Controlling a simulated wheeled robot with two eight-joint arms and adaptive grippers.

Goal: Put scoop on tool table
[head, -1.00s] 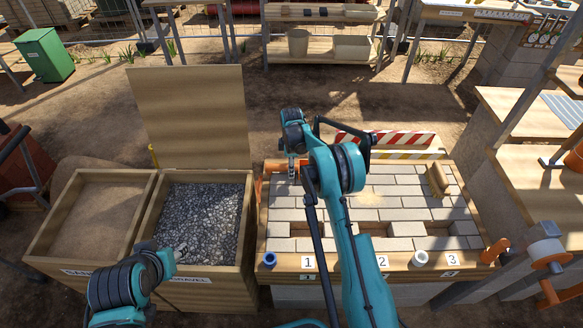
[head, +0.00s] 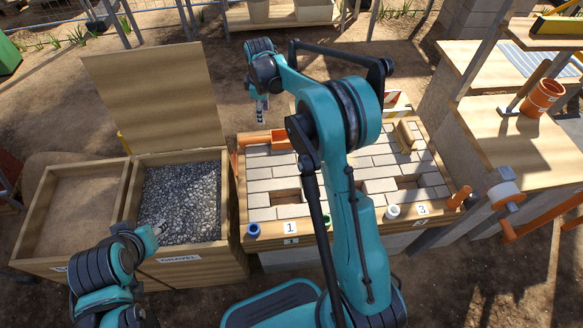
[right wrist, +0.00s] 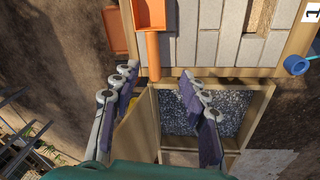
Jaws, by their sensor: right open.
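An orange scoop (head: 281,139) lies at the far left corner of the brick-topped work table (head: 262,230). In the right wrist view the scoop's pan (right wrist: 150,14) is at the top and its handle points down the picture, toward the space between my fingers. My right gripper (head: 262,112) is open and empty above that corner, apart from the scoop; its spread fingers also show in the right wrist view (right wrist: 160,105). My left gripper (head: 155,232) is over the gravel bin's near side, and its fingers are too small to read. I cannot tell which table is the tool table.
A gravel bin (head: 242,215) with a raised lid and a sand bin (head: 38,215) stand at left. A wooden table (head: 500,135) at right holds an orange bucket (head: 541,97) and a hammer. Blue (head: 253,230) and white (head: 393,211) rings sit on the work table's front edge.

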